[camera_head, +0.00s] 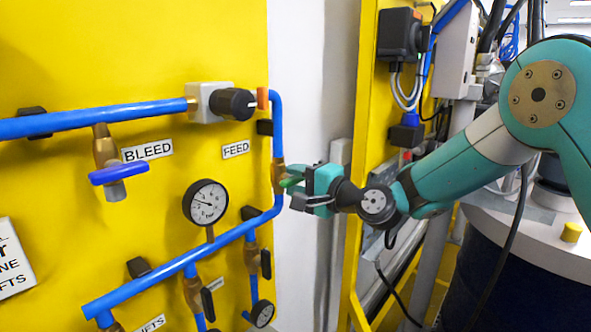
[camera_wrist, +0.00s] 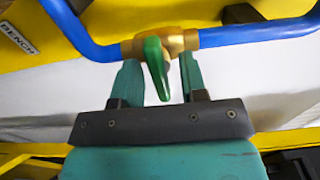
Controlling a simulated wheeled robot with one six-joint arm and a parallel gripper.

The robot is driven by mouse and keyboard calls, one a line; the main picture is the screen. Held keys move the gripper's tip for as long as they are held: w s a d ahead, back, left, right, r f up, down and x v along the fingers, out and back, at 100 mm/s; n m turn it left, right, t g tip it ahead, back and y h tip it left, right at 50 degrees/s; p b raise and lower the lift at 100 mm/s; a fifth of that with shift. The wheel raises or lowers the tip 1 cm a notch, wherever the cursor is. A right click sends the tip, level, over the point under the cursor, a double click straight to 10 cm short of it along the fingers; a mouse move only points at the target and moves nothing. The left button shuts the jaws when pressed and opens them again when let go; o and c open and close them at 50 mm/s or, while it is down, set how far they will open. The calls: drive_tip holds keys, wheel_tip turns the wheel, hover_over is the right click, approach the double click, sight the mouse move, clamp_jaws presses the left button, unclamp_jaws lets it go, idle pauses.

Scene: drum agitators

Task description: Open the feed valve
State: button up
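The feed valve is a brass body (camera_head: 278,178) on the vertical blue pipe, below and right of the FEED label (camera_head: 236,149). Its green handle (camera_head: 291,182) points away from the pipe toward my gripper. In the wrist view, the brass body (camera_wrist: 180,42) sits in the blue pipe, and the green handle (camera_wrist: 156,66) lies across the pipe line. My gripper (camera_wrist: 158,63) is open, with one finger on each side of the handle and a visible gap to both. In the head view my gripper (camera_head: 299,188) is right beside the valve; its fingertips are partly hard to make out.
A blue-handled BLEED valve (camera_head: 118,174) and a pressure gauge (camera_head: 206,202) are on the yellow panel to the left. A lower blue pipe (camera_head: 185,262) carries more valves. A yellow frame (camera_head: 362,150) stands behind my arm, and a drum (camera_head: 530,260) is at the right.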

drive_tip(key=shift+w+a, duration=0.25)
drive_tip(key=shift+a, duration=0.05)
clamp_jaws()
